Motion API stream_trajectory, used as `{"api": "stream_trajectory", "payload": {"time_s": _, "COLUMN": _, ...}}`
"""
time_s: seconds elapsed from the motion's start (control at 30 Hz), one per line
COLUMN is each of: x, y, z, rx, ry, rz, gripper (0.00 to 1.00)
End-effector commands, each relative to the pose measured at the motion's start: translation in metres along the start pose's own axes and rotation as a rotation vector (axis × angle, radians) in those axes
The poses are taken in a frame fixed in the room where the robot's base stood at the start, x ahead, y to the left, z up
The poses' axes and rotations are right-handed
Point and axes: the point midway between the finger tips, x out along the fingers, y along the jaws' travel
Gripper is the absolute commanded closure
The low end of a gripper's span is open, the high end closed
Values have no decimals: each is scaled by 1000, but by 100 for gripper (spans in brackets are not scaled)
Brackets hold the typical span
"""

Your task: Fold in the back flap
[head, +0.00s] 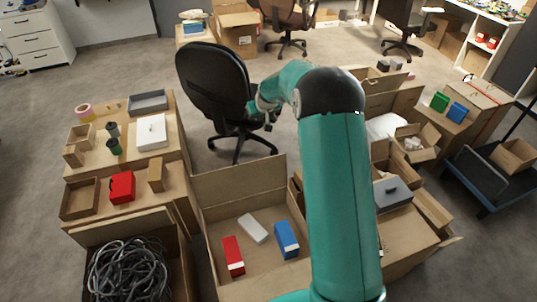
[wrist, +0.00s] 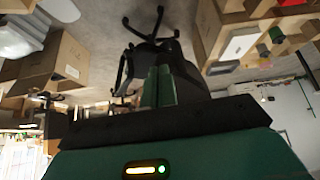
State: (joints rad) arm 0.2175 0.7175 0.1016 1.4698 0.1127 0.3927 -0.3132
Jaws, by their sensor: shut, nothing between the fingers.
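The open carton (head: 207,262) stands in front of me in the head view, holding a red box (head: 233,256), a white box (head: 252,228) and a blue box (head: 286,240). Its back flap (head: 238,184) stands up along the far edge, leaning outward or upright; I cannot tell which. My gripper (head: 256,110) is beyond and above that flap, in front of the black office chair, apart from the flap. In the wrist view my gripper (wrist: 159,85) shows two green fingers shut together with nothing between them. My arm hides the carton's right side.
A carton of dark cables (head: 130,270) stands at the left, below cartons bearing small goods (head: 122,188). An office chair (head: 213,80) stands close behind my gripper. More open cartons (head: 400,235) crowd the right.

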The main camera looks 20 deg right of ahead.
Motion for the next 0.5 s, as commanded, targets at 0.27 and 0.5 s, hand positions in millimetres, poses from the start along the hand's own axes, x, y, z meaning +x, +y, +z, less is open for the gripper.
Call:
{"api": "stream_trajectory", "payload": {"time_s": 0.27, "x": 128, "y": 37, "z": 35, "rx": 32, "ry": 14, "rz": 7, "gripper": 100}}
{"api": "stream_trajectory", "payload": {"time_s": 0.5, "x": 197, "y": 58, "z": 68, "rx": 52, "ry": 30, "rz": 21, "gripper": 100}}
